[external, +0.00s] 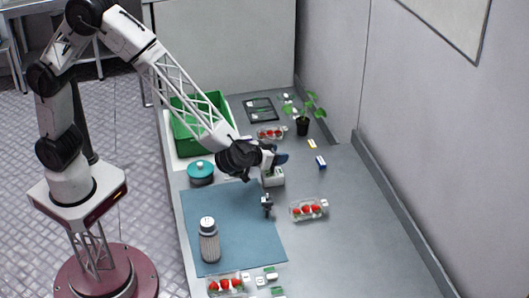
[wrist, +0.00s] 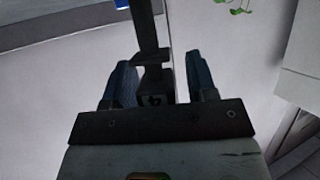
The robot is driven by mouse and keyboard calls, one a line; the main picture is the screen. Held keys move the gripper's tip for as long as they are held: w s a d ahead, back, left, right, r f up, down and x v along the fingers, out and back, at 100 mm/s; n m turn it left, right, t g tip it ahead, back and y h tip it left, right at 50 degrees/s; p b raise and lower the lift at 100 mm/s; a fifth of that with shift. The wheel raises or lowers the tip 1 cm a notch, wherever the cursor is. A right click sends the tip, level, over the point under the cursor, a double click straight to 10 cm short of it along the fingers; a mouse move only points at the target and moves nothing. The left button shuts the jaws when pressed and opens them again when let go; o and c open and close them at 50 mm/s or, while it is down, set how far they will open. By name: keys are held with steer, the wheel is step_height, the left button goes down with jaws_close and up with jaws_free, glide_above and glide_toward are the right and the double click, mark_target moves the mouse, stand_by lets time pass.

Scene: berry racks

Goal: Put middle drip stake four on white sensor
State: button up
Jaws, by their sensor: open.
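My gripper (external: 276,158) is over the middle of the counter, beyond the far edge of the blue mat. In the wrist view, its two blue fingers (wrist: 160,82) are apart. A dark upright stake (wrist: 147,30) with a block marked "4" (wrist: 154,98) shows between them, with gaps visible at the sides. In the external view, the arm hides this stake. A small dark upright piece (external: 267,203) stands on the mat nearby. I cannot tell which small white item is the white sensor.
A blue mat (external: 205,235) holds a grey bottle (external: 209,243). A teal-lidded pot (external: 200,172), a green crate (external: 185,140), strawberry punnets (external: 308,210) and a potted plant (external: 303,126) stand around. Small white and green pieces (external: 271,273) lie at the near end.

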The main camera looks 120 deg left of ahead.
steer(key=v, duration=1.2)
steer(key=shift+s, duration=0.1)
steer(key=shift+r, duration=0.1)
stand_by(0.5)
steer(key=s+d+r+m+t+h, duration=0.3)
steer(key=d+r+m+t+h, duration=0.3)
steer(key=d+r, duration=0.4)
steer(key=s+d+r+m+h, duration=0.35)
steer(key=s+d+h, duration=0.35)
steer(key=s+d, duration=0.3)
steer(key=s+f+m+g, duration=0.1)
steer(key=s+g, duration=0.3)
steer(key=s, duration=1.1)
steer(key=s+f+m+g, duration=0.2)
steer(key=s+m+g, duration=0.1)
steer(key=s, duration=1.3)
steer(key=shift+s+f+g, duration=0.2)
steer(key=shift+f+g, duration=0.1)
steer(key=shift+g, duration=0.4)
